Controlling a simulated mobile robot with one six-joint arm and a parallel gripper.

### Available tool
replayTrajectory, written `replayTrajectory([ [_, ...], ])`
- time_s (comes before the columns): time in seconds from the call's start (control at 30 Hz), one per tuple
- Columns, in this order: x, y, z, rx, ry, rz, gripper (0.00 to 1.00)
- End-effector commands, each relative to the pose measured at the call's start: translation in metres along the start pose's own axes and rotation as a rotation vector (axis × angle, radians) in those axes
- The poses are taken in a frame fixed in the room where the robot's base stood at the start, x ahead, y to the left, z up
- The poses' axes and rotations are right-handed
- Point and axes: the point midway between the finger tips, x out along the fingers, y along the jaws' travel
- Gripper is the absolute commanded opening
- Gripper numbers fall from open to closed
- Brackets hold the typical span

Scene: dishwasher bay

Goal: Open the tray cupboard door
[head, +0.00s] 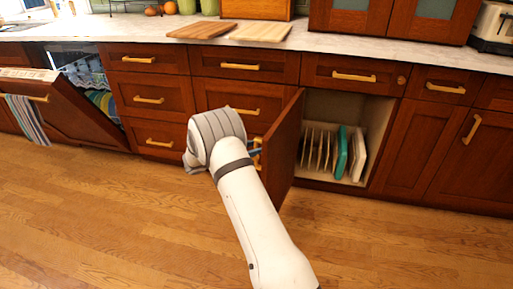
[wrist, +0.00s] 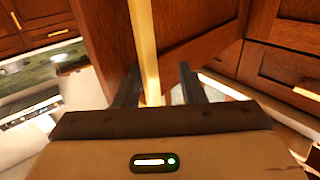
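The tray cupboard door (head: 283,150) is dark reddish wood and stands swung well out from the cabinet front. The open tray cupboard (head: 330,107) shows behind it, with several upright trays, a teal one (head: 341,153) and a white one (head: 358,156). The door's brass bar handle (wrist: 143,45) runs between the fingers of my gripper (wrist: 160,80) in the wrist view. The fingers are apart, with a gap between the handle and the right finger. In the head view my arm hides most of the gripper beside the door's outer face.
A dishwasher door (head: 70,105) hangs partly open at the left with a striped towel (head: 27,119) on it. Drawers (head: 149,97) line the cabinet left of the door. The wooden floor (head: 110,225) in front is clear. Cutting boards (head: 262,32) lie on the counter.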

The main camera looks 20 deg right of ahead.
Motion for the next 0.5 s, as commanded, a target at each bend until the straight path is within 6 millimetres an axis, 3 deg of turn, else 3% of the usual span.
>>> replayTrajectory([
  [0.17, -0.012, 0.000, -0.001, -0.001, 0.000, -0.002, 0.36],
  [0.5, -0.066, 0.001, -0.001, 0.000, 0.001, -0.002, 0.36],
])
